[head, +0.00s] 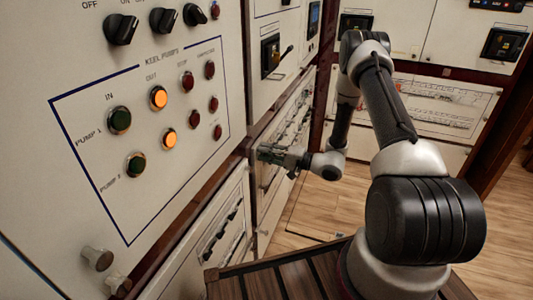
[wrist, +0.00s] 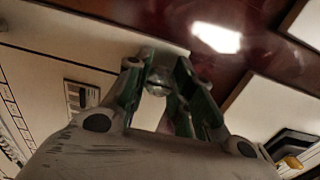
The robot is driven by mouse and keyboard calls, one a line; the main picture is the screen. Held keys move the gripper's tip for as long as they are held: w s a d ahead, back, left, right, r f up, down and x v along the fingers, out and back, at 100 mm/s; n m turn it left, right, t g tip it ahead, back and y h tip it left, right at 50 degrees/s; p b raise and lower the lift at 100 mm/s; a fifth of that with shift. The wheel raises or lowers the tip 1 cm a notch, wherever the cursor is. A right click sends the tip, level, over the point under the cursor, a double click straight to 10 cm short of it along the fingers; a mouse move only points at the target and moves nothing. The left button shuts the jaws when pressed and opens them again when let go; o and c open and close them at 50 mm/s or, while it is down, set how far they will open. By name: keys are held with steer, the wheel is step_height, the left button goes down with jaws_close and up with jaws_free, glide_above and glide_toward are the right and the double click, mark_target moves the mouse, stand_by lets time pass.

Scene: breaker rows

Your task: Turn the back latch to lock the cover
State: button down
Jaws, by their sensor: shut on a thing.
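My gripper (head: 268,153) is at the upper edge of a white breaker cover (head: 268,214) in the middle of the head view. In the wrist view my gripper's green-grey fingers (wrist: 158,78) are closed around a small round silver latch (wrist: 157,88) at the edge of a white panel, beside a dark red frame. The latch is mostly hidden by the fingers, so its turn angle cannot be told. In the head view the gripper hides it.
A nearer breaker cover (head: 206,262) lies below the pump panel (head: 150,150) with its lit buttons. Two silver knobs (head: 97,258) stick out at lower left. A breaker handle (head: 273,55) juts out above my gripper. Wooden floor (head: 318,208) is open below my arm.

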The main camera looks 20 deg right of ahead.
steer(key=c, duration=1.2)
jaws_free()
steer(key=shift+o, duration=0.2)
steer(key=v, duration=1.2)
